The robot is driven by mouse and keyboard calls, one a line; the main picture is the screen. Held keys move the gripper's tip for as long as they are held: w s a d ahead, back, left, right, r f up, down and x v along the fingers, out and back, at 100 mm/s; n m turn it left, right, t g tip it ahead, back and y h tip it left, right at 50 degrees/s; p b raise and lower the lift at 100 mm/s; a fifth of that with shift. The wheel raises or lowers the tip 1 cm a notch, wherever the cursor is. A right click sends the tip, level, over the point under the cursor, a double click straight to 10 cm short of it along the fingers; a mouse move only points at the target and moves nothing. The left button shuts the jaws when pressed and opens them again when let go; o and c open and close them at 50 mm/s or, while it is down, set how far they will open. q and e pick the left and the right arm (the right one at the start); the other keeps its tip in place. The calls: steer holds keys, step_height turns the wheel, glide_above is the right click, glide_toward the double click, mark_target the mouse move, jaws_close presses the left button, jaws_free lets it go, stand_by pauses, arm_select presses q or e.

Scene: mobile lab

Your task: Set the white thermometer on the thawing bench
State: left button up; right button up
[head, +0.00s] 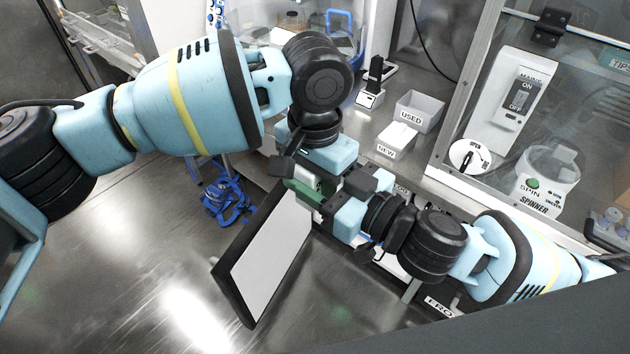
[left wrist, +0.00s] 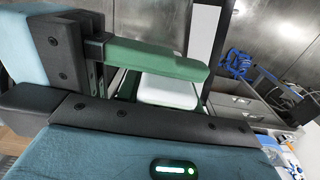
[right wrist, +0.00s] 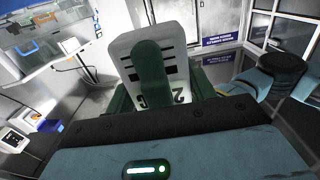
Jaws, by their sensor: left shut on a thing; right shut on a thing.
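The white thermometer (right wrist: 182,50) shows in the right wrist view as a flat white body with black slots and printed characters, with a green finger across its front. A white piece of it (left wrist: 168,92) shows behind a green finger in the left wrist view. In the head view my left gripper (head: 303,190) and right gripper (head: 328,192) meet in the middle, above the steel surface. Both appear shut on the thermometer, which they mostly hide there. I cannot tell which surface is the thawing bench.
A dark-framed white panel (head: 265,262) stands tilted just below the grippers. A USED bin (head: 420,110) and NEW box (head: 397,139) stand at the back. A SPINNER (head: 545,180) is at right. Blue items (head: 228,198) lie left of centre. The steel at lower left is clear.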

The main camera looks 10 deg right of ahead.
steer(key=o, duration=1.1)
steer(key=shift+r+m+t+y, duration=0.2)
steer(key=shift+m+t+y, duration=0.1)
steer(key=shift+m+t, duration=0.5)
steer(key=shift+s+d+f+m+t+y, duration=0.1)
steer(key=shift+s+f+m+t+y, duration=0.25)
steer(key=shift+t, duration=0.45)
steer(key=s+d+f+m+g+h, duration=0.15)
steer(key=s+f, duration=0.25)
steer(key=f, duration=0.7)
steer(key=s+d+f+g+h, duration=0.25)
steer(key=s+f, duration=0.25)
steer(key=f, duration=0.7)
steer(key=s+d+f+m+g+h, duration=0.1)
steer(key=s+d+f+g+h, duration=0.1)
steer(key=s+f, duration=0.4)
steer(key=s+d+f+m+g+h, duration=0.1)
steer(key=s+d+f+g+h, duration=0.1)
steer(key=s+d+f+h, duration=0.3)
step_height(320, 180, down, 5)
steer(key=s+d, duration=0.2)
steer(key=shift+s+d+r, duration=0.2)
steer(key=shift+s, duration=0.1)
